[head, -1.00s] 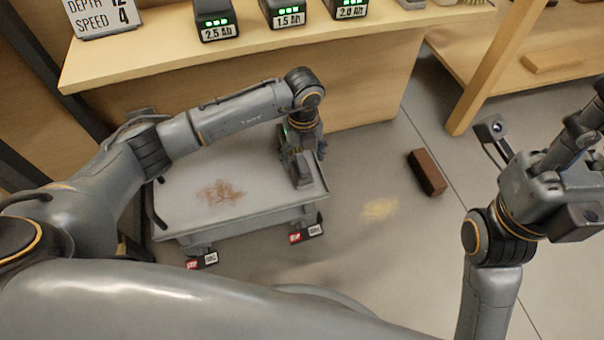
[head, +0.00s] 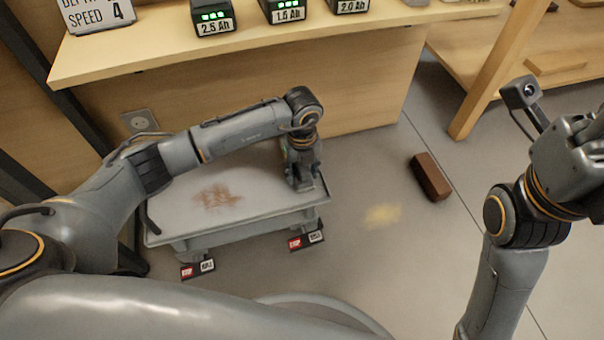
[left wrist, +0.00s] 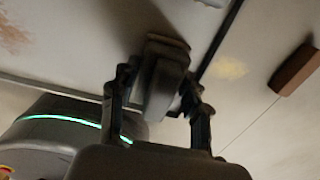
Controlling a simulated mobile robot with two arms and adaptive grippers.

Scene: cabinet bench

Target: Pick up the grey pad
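The grey pad (left wrist: 163,88) is a dark grey block near the right end of the low cart's pale top (head: 255,215). In the left wrist view it sits between the two fingers of my left gripper (left wrist: 158,98). In the head view my left gripper (head: 303,170) points down over that end of the cart and hides most of the pad. I cannot tell whether both fingers touch the pad or leave a small gap. My right gripper (head: 578,150) is partly cut off at the right edge, away from the cart; its fingertips are not clear.
A brown block (head: 431,177) lies on the floor right of the cart, near a yellowish patch (head: 382,216). A brown stain (head: 216,197) marks the cart top. Above the cart is a wooden bench (head: 290,45) with several battery packs. A wooden leg (head: 485,75) stands at right.

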